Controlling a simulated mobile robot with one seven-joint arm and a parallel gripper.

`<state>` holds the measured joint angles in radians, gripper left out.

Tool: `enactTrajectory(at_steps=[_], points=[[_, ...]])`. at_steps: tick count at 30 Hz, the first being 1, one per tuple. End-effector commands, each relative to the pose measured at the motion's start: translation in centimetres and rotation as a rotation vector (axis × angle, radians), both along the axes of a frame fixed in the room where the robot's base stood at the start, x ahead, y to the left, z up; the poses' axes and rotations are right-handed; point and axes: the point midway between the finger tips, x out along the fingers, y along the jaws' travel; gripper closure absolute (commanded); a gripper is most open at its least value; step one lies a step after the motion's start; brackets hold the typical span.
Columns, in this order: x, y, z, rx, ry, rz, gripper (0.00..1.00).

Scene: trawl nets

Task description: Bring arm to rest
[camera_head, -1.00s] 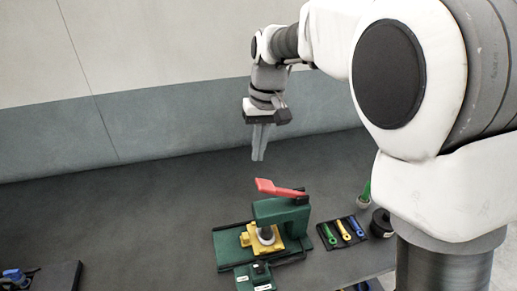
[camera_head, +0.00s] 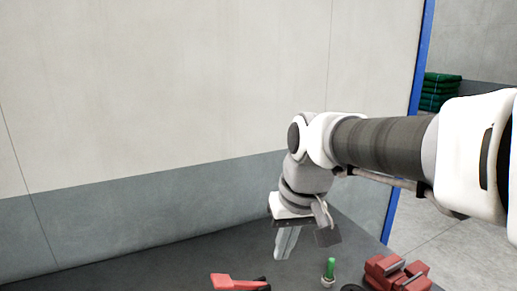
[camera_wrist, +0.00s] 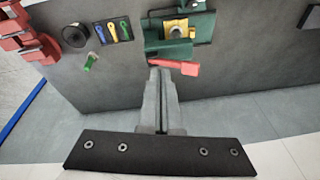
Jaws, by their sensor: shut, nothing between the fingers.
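My gripper (camera_head: 285,243) hangs from my arm above the dark table (camera_head: 130,272) in the head view, fingers pointing down. In the wrist view my gripper (camera_wrist: 160,75) has its two fingers together with nothing between them. A green press (camera_wrist: 180,48) with a yellow block (camera_wrist: 177,28) and a red lever (camera_wrist: 174,67) stands on the table beyond the fingertips. The red lever (camera_head: 236,282) also shows at the bottom edge of the head view. My gripper appears above the table and apart from the press.
A wall (camera_head: 180,100) rises behind the table.

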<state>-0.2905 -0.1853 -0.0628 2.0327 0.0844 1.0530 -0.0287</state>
Motion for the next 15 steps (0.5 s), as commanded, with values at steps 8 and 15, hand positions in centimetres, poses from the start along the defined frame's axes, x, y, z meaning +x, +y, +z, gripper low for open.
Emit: enactTrajectory(at_steps=[8,15], points=[[-5.6,-5.2,-0.2,-0.01,-0.119,-0.112,1.0],[-9.8,-8.3,-1.8,-0.036,-0.212,-0.199,1.0]])
